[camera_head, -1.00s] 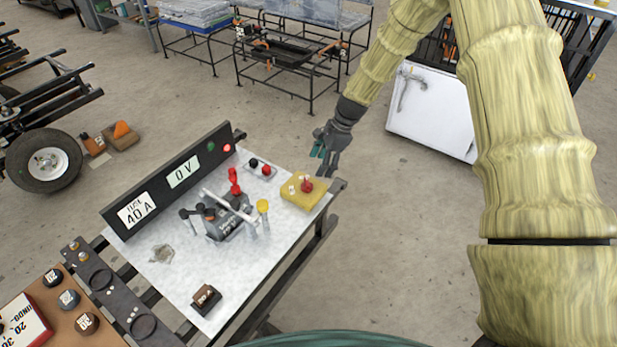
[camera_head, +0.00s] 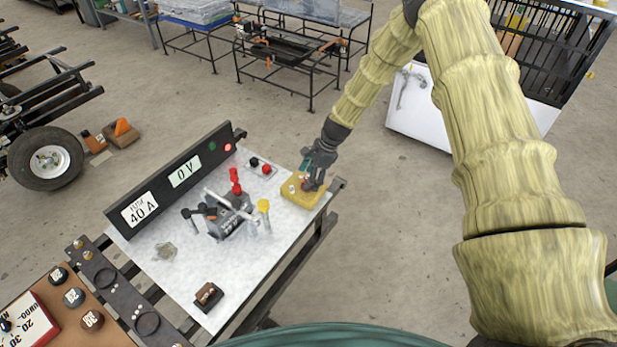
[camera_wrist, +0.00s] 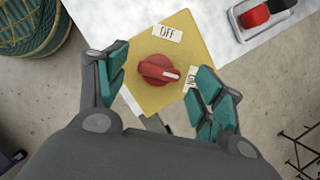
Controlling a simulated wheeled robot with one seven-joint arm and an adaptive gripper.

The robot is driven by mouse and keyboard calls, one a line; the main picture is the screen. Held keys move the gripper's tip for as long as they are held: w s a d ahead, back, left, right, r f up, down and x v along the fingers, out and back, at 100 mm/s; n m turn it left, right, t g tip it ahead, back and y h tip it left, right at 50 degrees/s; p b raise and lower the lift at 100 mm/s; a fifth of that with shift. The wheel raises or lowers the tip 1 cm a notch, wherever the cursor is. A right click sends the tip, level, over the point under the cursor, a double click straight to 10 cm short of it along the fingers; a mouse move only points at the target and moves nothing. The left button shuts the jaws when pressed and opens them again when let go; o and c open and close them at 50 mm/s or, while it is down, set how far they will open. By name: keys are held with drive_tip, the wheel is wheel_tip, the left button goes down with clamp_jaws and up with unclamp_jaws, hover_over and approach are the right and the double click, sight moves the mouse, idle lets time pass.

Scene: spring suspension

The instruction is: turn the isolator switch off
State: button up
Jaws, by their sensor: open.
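The isolator switch is a red rotary knob (camera_wrist: 158,70) on a yellow plate (camera_wrist: 175,37), at the right end of the white bench top in the head view. In the wrist view its white pointer points right, towards the "ON" label (camera_wrist: 191,77). The "OFF" label (camera_wrist: 167,33) is on the plate beyond the knob. My gripper (camera_wrist: 160,85) is open, with its teal-padded fingers on either side of the knob and apart from it. In the head view my gripper (camera_head: 309,183) is over the yellow plate (camera_head: 296,197) and partly hides the knob.
A red and black socket pair (camera_head: 261,167) sits close left of the plate. A black panel (camera_head: 175,180) reading 0 V and 40 A stands along the bench's back. A clamp assembly with red and yellow handles (camera_head: 232,217) stands mid-bench.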

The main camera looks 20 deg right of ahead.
drive_tip(key=shift+a+f, duration=0.25)
drive_tip(key=shift+f, duration=0.3)
drive_tip(key=c, duration=1)
